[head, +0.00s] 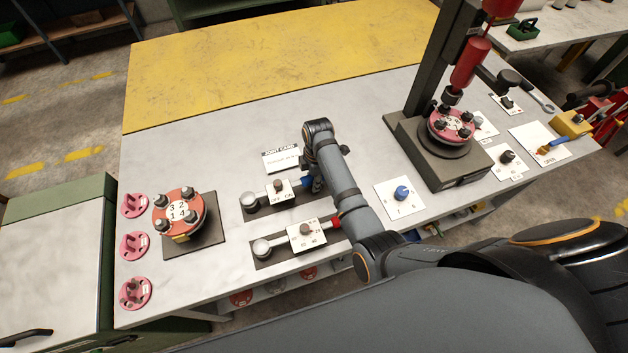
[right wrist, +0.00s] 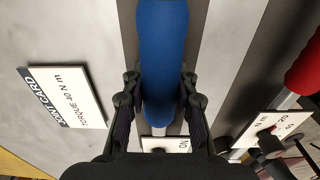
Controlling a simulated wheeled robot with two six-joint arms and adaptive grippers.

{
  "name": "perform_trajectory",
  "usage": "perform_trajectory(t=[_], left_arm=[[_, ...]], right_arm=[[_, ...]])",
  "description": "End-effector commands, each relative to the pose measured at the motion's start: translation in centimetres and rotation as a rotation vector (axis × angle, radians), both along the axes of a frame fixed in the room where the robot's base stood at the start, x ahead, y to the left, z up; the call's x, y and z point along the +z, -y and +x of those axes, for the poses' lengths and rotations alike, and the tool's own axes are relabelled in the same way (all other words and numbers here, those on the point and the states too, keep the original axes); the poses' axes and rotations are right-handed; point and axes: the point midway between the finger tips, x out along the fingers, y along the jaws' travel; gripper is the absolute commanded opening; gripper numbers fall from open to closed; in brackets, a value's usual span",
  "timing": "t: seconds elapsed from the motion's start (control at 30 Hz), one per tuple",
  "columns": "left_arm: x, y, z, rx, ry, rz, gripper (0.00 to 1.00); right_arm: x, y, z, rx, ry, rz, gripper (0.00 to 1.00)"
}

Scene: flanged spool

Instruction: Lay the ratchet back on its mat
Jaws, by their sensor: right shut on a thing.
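The ratchet (head: 250,199) has a round silver head, a white OFF/ON plate and a blue handle. In the head view it lies along its dark mat (head: 266,211), in line with it; whether it touches the mat or hangs just above, I cannot tell. My right gripper (head: 316,187) is at the handle end, partly hidden by its own arm. In the right wrist view its fingers (right wrist: 161,95) are shut on both sides of the blue handle (right wrist: 163,45). My left gripper is in no view.
A red-handled torque wrench (head: 305,235) lies on a parallel mat nearer me. A joint card (head: 281,158) is behind. A flanged spool (head: 180,205) stands left by loose pink flanges (head: 134,245). A blue knob (head: 402,193) and a press (head: 440,150) are right.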

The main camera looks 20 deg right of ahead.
Motion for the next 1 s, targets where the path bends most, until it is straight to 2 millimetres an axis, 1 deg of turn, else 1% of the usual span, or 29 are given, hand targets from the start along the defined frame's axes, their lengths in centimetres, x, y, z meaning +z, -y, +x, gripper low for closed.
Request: perform_trajectory(t=[0.33,0.83,0.87,1.0], left_arm=[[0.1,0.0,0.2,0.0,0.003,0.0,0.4],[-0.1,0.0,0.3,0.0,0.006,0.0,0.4],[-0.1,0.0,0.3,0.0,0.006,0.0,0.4],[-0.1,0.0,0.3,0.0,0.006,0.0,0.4]], right_arm=[[0.2,-0.1,0.1,0.0,0.003,0.002,0.0],[-0.9,0.0,0.1,0.0,0.003,0.002,0.0],[-0.9,0.0,0.1,0.0,0.003,0.002,0.31],[-0.9,0.0,0.1,0.0,0.002,0.001,0.5]])
